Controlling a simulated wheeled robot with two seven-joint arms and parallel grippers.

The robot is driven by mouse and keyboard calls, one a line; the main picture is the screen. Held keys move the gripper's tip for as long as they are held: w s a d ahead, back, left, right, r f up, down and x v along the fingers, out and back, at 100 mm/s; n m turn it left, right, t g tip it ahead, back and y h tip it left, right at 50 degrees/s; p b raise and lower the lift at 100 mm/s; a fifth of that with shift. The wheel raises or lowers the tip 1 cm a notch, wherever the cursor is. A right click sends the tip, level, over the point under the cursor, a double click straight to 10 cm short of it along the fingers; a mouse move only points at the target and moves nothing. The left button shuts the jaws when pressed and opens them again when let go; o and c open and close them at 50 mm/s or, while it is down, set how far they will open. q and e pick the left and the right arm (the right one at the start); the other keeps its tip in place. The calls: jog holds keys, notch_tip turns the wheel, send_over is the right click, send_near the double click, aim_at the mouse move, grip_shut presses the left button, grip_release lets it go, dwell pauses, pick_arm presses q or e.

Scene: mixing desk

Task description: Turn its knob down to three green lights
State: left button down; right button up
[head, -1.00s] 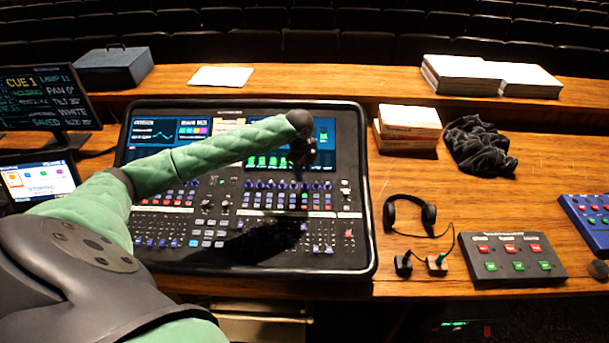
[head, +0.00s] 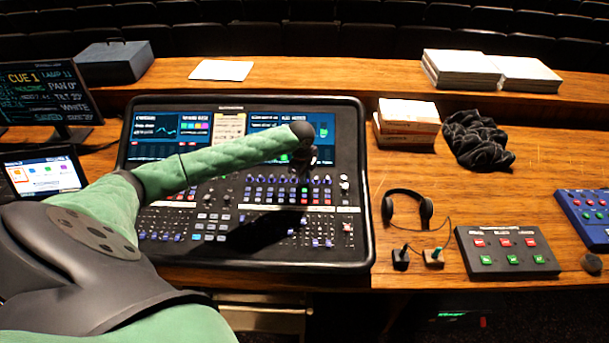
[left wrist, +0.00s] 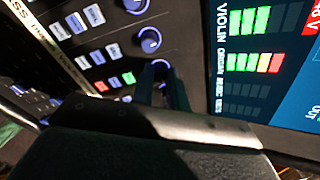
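The mixing desk (head: 365,200) lies on the wooden table, with screens along its top and rows of knobs and faders below. My left arm reaches across it, and my left gripper (head: 303,165) points down at the upper knob rows. In the left wrist view, the gripper's dark fingers (left wrist: 164,88) are on either side of a small knob (left wrist: 160,67); whether they touch it is unclear. Two more blue-ringed knobs line up beyond it. The VIOLIN meter (left wrist: 249,20) shows several green lights. My right gripper is not in view.
Headphones (head: 425,210), a black button box (head: 507,252) and a blue one (head: 588,213) lie right of the desk. A book stack (head: 407,128) and black cloth (head: 476,140) sit behind them. A cue monitor (head: 45,95) stands at left.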

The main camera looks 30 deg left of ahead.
pick_arm(q)
jog(key=n, duration=0.5)
jog(key=shift+r+n, duration=0.1)
jog(key=shift+n, duration=0.3)
jog(key=c, duration=1.4)
grip_release()
